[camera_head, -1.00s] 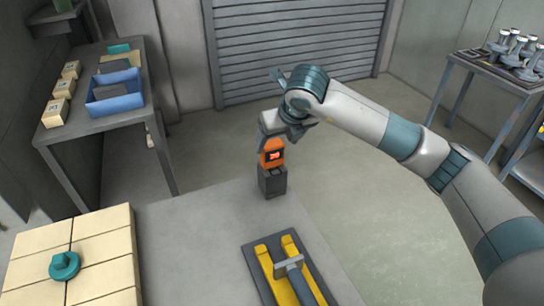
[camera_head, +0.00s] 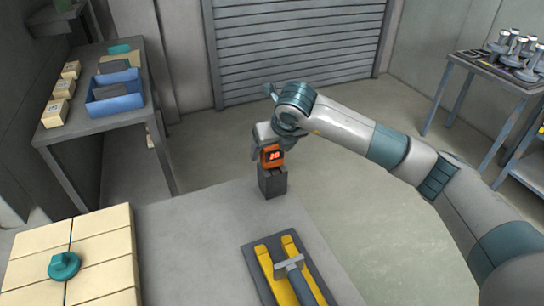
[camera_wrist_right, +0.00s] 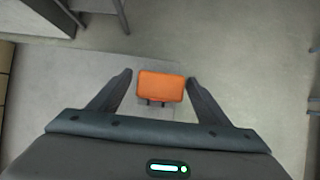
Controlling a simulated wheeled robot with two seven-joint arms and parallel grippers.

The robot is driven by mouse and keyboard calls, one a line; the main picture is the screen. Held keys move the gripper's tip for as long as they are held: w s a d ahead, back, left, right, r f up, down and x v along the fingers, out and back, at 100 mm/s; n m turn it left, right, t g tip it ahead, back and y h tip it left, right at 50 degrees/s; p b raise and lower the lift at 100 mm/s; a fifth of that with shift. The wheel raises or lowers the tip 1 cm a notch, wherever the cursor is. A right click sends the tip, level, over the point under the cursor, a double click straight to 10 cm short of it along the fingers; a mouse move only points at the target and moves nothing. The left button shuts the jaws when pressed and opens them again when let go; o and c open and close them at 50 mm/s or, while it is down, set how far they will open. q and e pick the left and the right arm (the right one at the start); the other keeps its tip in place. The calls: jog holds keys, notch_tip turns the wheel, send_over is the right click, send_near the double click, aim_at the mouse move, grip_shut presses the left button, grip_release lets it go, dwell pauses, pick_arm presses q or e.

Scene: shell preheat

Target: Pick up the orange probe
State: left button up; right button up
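The orange probe (camera_head: 272,156), with a lit red display, stands upright in a dark grey holder (camera_head: 273,184) at the table's far edge. My right gripper (camera_head: 262,140) is at the probe's top, coming from above. In the right wrist view the orange probe (camera_wrist_right: 161,87) lies between the two fingertips of my right gripper (camera_wrist_right: 159,80). The fingers are apart, with a narrow gap on each side of the probe. The gripper hides part of the probe's upper end in the head view. My left gripper is not in view.
A dark tray with yellow rails and a grey-handled tool (camera_head: 291,275) lies on the table (camera_head: 190,240) in front. Cream blocks (camera_head: 108,250) with a teal knob (camera_head: 64,266) are at the left. A side table with a blue bin (camera_head: 114,104) stands behind left.

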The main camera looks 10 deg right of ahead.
jog(key=c, duration=1.2)
jog(key=shift+r, duration=0.1)
jog(key=shift+r+b, duration=0.3)
jog(key=shift+r, duration=0.1)
notch_tip(320, 180, up, 8)
jog(key=b, duration=0.3)
jog(key=shift+r, duration=0.55)
